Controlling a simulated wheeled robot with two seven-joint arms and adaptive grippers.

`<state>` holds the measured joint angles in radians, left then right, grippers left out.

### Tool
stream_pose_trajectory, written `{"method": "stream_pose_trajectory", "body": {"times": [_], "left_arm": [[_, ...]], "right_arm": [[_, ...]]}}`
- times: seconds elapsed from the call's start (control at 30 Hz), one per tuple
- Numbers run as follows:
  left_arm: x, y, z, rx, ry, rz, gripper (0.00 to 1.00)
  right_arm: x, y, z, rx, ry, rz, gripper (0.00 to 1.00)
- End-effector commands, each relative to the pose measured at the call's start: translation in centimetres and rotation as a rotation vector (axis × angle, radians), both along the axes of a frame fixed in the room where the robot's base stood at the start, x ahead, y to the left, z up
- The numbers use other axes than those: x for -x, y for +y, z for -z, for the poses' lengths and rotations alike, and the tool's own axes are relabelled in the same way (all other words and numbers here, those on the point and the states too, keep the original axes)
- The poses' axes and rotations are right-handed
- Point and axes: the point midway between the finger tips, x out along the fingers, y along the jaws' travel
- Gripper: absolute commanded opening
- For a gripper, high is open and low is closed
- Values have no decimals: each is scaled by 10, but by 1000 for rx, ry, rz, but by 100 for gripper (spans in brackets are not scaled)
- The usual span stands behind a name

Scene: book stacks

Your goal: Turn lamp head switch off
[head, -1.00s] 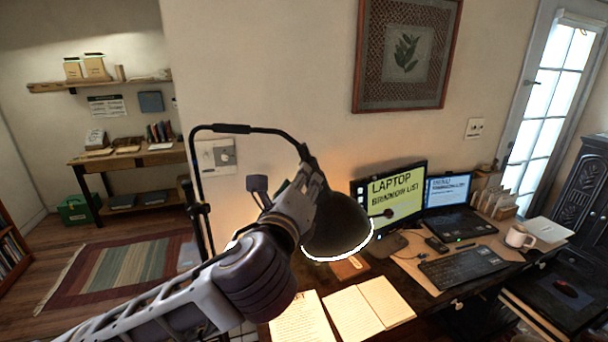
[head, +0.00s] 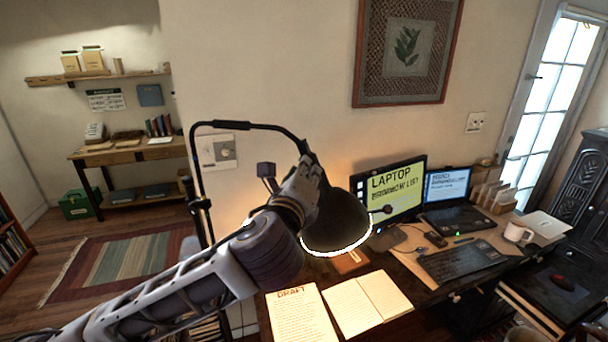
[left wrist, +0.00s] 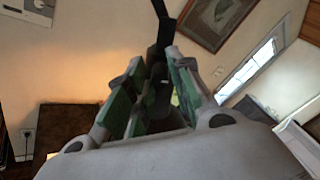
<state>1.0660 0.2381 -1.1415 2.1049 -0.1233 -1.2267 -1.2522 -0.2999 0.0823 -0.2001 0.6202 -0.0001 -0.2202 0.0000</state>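The desk lamp has a thin black arm (head: 235,124) and a dark dome head (head: 338,232). Its rim glows white and warm light falls on the wall behind, so it is lit. A small dark round knob (head: 388,209) sticks out at the right of the head. My left gripper (head: 308,172) is at the top left of the head, close against it, and hides part of its neck. In the left wrist view the green-padded fingers (left wrist: 152,88) stand apart, with dark lamp parts (left wrist: 165,32) beyond and between their tips; contact is unclear. My right gripper is out of view.
The desk holds a monitor (head: 392,190), a laptop (head: 455,218), a keyboard (head: 462,260), a white mug (head: 518,234) and papers (head: 300,315) below the lamp. A framed picture (head: 407,50) hangs above. Open floor with a striped rug (head: 120,262) lies left.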

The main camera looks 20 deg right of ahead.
Motion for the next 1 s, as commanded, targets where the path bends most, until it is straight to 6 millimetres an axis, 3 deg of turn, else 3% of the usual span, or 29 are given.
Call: {"method": "stream_pose_trajectory", "body": {"times": [0.13,0.57,1.0], "left_arm": [[0,0,0,0,0,0,0],[0,0,1,35,22,-1,0],[1,-1,1,270,161,1,0]], "right_arm": [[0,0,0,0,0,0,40],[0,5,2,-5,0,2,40],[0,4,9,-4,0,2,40]]}}
